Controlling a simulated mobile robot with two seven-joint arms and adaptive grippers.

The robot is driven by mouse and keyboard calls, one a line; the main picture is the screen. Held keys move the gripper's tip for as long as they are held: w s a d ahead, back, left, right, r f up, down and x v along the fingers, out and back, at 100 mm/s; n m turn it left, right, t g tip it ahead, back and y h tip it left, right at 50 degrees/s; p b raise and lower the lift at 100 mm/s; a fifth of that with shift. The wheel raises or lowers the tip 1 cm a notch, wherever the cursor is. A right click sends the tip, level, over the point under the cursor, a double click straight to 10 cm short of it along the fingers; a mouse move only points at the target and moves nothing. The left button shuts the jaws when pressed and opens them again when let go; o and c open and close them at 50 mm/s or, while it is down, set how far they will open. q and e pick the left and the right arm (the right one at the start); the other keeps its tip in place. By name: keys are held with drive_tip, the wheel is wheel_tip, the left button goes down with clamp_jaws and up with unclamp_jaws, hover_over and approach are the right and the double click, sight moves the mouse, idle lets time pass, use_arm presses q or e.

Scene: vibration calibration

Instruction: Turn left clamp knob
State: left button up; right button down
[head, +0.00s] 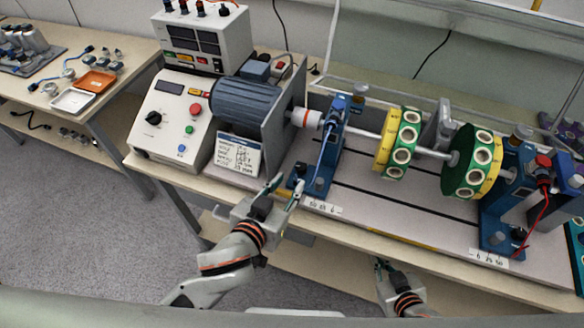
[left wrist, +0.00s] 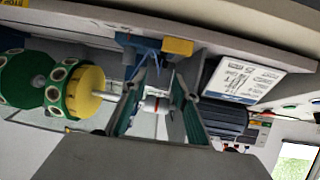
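The left blue bearing stand (head: 325,160) stands on the grey base plate of the rotor rig, around the shaft near the motor. A yellow-orange block at the stand's foot shows in the left wrist view (left wrist: 178,46). My left gripper (head: 284,190) is open and empty, at the table's front edge just left of the stand's foot. Its two fingers stand apart in the left wrist view (left wrist: 157,88). My right gripper (head: 385,266) is low in front of the table; its fingers are unclear.
A blue-grey motor (head: 246,100) and a control box (head: 172,115) stand to the left. A paper card (head: 237,154) leans before the motor. Green-yellow discs (head: 400,144) sit on the shaft, with the right blue stand (head: 508,190) beyond. A side table (head: 100,50) is at far left.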

sight(299, 169)
use_arm(q)
drive_tip(key=x, duration=0.7)
drive_tip(key=shift+w+r, duration=0.1)
clamp_jaws()
